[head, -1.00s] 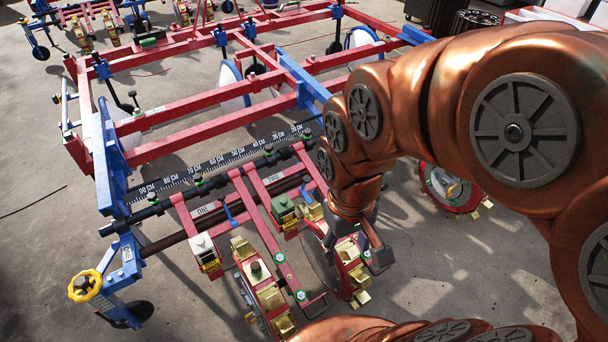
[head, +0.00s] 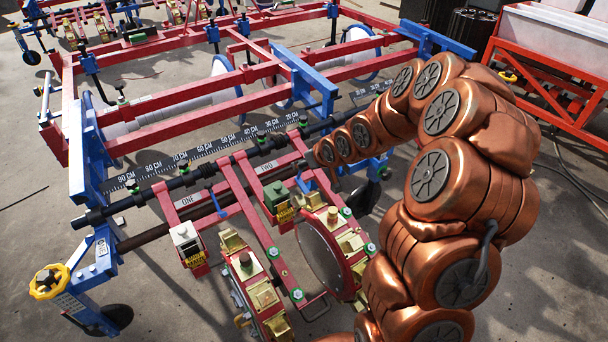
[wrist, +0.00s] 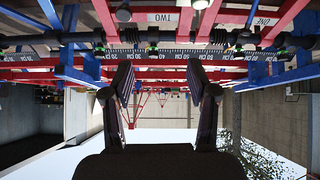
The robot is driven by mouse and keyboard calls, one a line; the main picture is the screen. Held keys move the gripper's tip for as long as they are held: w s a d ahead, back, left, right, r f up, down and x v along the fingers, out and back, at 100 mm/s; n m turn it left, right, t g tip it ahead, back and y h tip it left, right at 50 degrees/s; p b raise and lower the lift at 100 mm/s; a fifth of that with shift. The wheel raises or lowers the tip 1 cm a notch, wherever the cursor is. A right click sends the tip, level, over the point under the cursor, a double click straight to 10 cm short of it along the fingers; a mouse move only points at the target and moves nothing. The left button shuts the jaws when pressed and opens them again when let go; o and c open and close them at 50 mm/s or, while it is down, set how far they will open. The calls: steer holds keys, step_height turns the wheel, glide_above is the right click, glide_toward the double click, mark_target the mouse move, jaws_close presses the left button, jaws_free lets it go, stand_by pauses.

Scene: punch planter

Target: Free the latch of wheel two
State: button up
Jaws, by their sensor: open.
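The arm bar labelled TWO (head: 272,165) belongs to wheel two (head: 325,255), a red-rimmed wheel with brass punch blocks. A small blue lever (head: 303,187) sits beside this bar, close to my gripper; I cannot tell its exact position. My gripper (head: 318,172) is mostly hidden at the arm's end, near the black toolbar. In the wrist view my gripper (wrist: 160,78) is open and empty, its two dark fingers apart below the toolbar. The TWO label (wrist: 166,17) shows upside down above the fingers.
Wheel one (head: 255,290) stands left of wheel two, with its ONE label (head: 186,200) and blue lever (head: 216,200). A centimetre scale (head: 190,158) runs along the black toolbar (head: 160,190). A yellow knob (head: 50,281) is at front left. Red and blue frame beams lie behind.

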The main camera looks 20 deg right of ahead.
steer(key=w+d+f+t+y+b, duration=0.1)
steer(key=w+d+f+t+b, duration=0.4)
steer(key=f, duration=0.6)
steer(key=shift+d+b+x, duration=0.25)
steer(key=shift+x, duration=1.25)
steer(key=shift+d+b+x, duration=0.2)
steer(key=shift+d+x, duration=0.05)
steer(key=shift+x, duration=1.25)
steer(key=shift+d+b+x, duration=0.25)
steer(key=shift+d+x, duration=0.05)
steer(key=shift+x, duration=1.2)
steer(key=shift+w+f, duration=0.1)
steer(key=shift+f, duration=0.05)
jaws_close()
